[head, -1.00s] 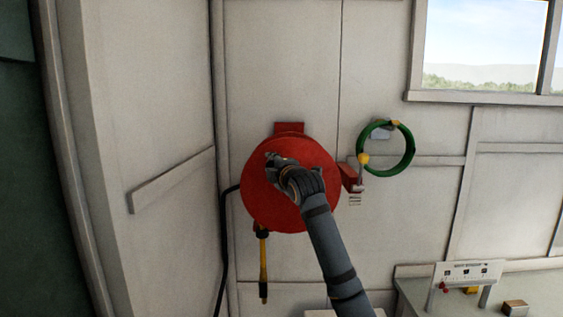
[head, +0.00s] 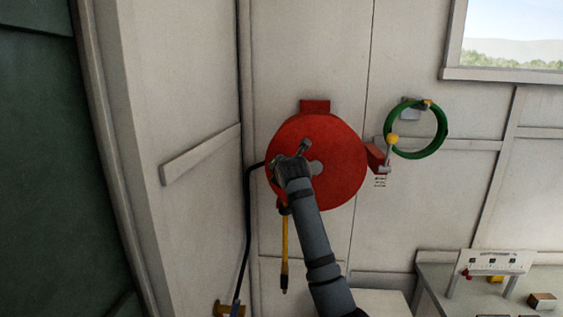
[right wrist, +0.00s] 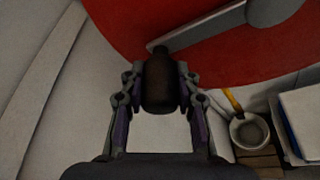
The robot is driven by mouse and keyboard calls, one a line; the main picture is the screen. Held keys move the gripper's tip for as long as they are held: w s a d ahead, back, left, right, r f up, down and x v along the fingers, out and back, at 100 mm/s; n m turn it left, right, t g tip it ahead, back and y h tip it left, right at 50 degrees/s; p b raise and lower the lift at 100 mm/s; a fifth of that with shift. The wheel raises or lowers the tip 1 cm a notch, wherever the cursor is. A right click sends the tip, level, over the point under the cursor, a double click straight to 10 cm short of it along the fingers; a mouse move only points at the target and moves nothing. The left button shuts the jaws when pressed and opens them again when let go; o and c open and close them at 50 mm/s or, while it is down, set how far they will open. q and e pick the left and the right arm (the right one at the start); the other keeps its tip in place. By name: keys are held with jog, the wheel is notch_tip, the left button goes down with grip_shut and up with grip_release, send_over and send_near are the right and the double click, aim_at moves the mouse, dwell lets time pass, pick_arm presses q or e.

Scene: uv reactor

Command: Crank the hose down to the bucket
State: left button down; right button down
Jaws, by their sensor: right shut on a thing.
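The red hose reel (head: 340,150) is mounted on the pale wall. My right gripper (head: 285,168) is in front of its left half. In the right wrist view, the gripper (right wrist: 160,85) is shut around the dark crank handle (right wrist: 160,88), and a grey crank arm (right wrist: 200,28) runs from it to the hub (right wrist: 272,8). The yellow hose end (head: 285,250) hangs below the reel. In the right wrist view, the yellow hose (right wrist: 233,100) appears just above a small round bucket (right wrist: 248,132); I cannot tell whether they touch. My left gripper is not in view.
A red bracket (head: 376,157) with a yellow-knobbed lever (head: 391,141) sits right of the reel. A green hose coil (head: 443,128) hangs beyond it. A black line (head: 247,220) runs down the wall at left. A bench (head: 440,285) stands at lower right.

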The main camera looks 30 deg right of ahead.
jog(key=shift+f+n+g+h, duration=0.35)
jog(key=shift+f+n, duration=0.35)
jog(key=shift+f, duration=0.4)
jog(key=c, duration=1)
grip_release()
jog(key=v, duration=1.2)
jog(key=shift+w, duration=0.1)
